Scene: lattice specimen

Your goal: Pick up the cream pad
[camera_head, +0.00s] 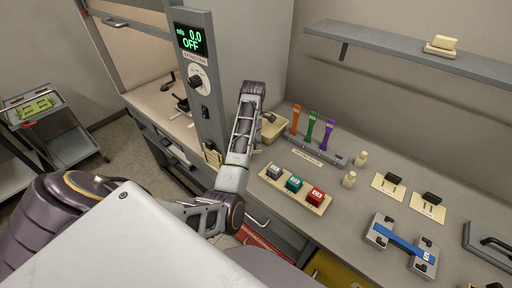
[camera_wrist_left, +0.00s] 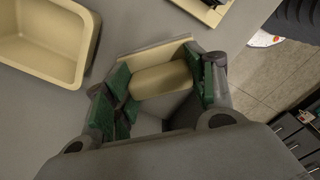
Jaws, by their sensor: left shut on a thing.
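In the left wrist view the cream pad (camera_wrist_left: 160,79) is a pale rounded block lying between the green-padded fingers of my left gripper (camera_wrist_left: 162,84). The fingers are shut on it from both sides, and a thin cream edge shows just behind it. I cannot tell whether the pad is clear of the grey surface below. In the head view my left arm comes in from the left, and its forearm hides the gripper and the pad. My right gripper does not show.
An empty cream tray (camera_wrist_left: 85,42) lies beside the gripper; it also shows right of my forearm (camera_head: 272,136). A cream rack with grey, teal and red blocks (camera_head: 296,189) is nearby. A grey control column (camera_head: 209,90) stands close left. A wall shelf (camera_head: 400,48) is at upper right.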

